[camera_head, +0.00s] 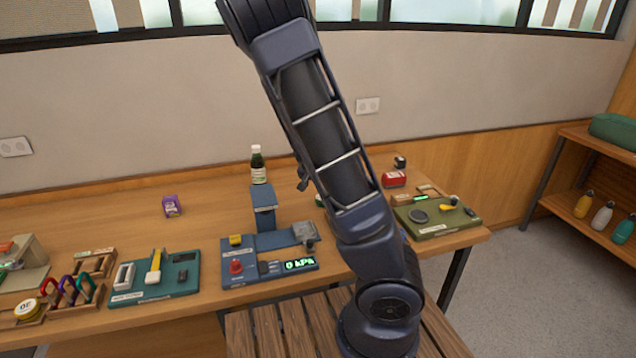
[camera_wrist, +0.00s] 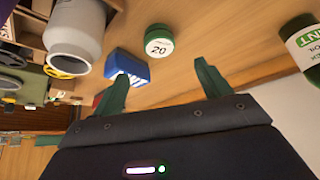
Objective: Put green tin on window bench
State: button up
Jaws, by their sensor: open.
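A small round green tin (camera_wrist: 158,44) with a pale numbered lid stands on a wooden surface in the wrist view. A bit of green beside my arm in the head view (camera_head: 320,201) may be the same tin, mostly hidden. My gripper (camera_wrist: 162,72) is open and empty, its two green fingers apart, with the tin beyond the fingertips and not between them. The head view hides the gripper behind my arm. A long wooden bench top (camera_head: 110,215) runs along the wall below the windows; I cannot tell whether it is the window bench.
A blue box (camera_wrist: 127,66) is close beside the tin, and a white container (camera_wrist: 75,35) is at the left. A labelled green bottle (camera_wrist: 302,45) stands right. A blue device (camera_head: 264,268), a teal tray (camera_head: 182,290) and an olive tray (camera_head: 440,226) crowd the front edge. A slatted bench (camera_head: 290,330) is nearest.

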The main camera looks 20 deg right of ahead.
jog(key=shift+o, duration=0.4)
jog(key=shift+s+a+r, duration=0.2)
jog(key=shift+s+r, duration=0.05)
jog(key=shift+r, duration=0.3)
jog(key=shift+w+d+f+g+y, duration=0.3)
jog(key=shift+w+d+f+g, duration=0.2)
jog(key=shift+w, duration=0.2)
jog(key=shift+x, duration=2.7)
jog(key=shift+w+f, duration=0.1)
jog(key=shift+x, duration=2.5)
